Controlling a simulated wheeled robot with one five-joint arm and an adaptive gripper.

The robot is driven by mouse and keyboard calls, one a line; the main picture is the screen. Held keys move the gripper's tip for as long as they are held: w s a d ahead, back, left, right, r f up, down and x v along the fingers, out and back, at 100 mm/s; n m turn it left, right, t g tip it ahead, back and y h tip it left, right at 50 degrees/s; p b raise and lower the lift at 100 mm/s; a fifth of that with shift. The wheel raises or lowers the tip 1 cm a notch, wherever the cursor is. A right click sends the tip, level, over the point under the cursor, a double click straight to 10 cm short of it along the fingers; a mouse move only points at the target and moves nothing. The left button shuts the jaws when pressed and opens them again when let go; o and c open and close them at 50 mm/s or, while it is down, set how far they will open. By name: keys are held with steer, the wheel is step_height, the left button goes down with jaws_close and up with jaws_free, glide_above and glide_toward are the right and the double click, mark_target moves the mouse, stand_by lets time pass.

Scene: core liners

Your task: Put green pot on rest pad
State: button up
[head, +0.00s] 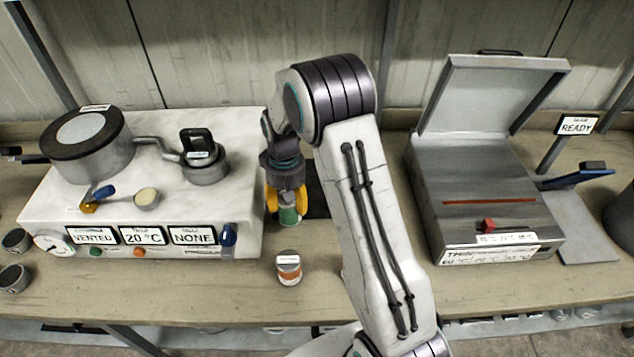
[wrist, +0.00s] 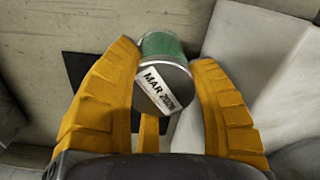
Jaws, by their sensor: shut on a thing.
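The green pot (head: 289,215) is a small cylinder with a green band and a grey lid; in the wrist view the pot (wrist: 163,80) shows a label reading "MAR 2026". My gripper (head: 287,203) has its yellow fingers on both sides of it; the fingers also show in the wrist view (wrist: 168,95). The gripper is shut on the pot, which looks upright. A dark flat pad (head: 317,196), likely the rest pad, lies on the bench just right of and behind the pot; its edge shows in the wrist view (wrist: 73,68). I cannot tell whether the pot touches the bench.
An orange-banded pot (head: 289,270) stands on the bench in front of my gripper. A white apparatus (head: 240,200) with a lidded vessel (head: 88,147) is close on the left. An open grey metal box (head: 475,190) stands to the right, beyond my arm.

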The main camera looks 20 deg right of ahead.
steer(key=shift+w+d+f+b, duration=0.15)
steer(key=shift+f+b, duration=0.2)
steer(key=shift+b, duration=0.3)
steer(key=w+d+r+m+b, duration=0.2)
steer(key=w+d+m, duration=0.2)
steer(key=d, duration=0.7)
steer(key=w+d+r+m+b, duration=0.2)
steer(key=w+d+m, duration=0.25)
steer(key=d, duration=0.75)
steer(key=shift+n, duration=0.45)
steer(key=shift+w+a+f+p, duration=0.55)
steer(key=shift+w+a+f, duration=0.35)
steer(key=shift+a+f, duration=0.9)
steer(key=shift+w+a+f+p, duration=0.5)
steer(key=shift+w+a+f, duration=0.35)
steer(key=shift+a+f, duration=0.9)
steer(key=shift+w+a+f+p, duration=0.55)
steer(key=shift+w+a+f, duration=0.35)
steer(key=shift+a+f, duration=0.85)
steer(key=shift+d+f, duration=0.25)
steer(key=shift+f, duration=0.2)
steer(key=o, duration=1.2)
steer(key=shift+r, duration=0.15)
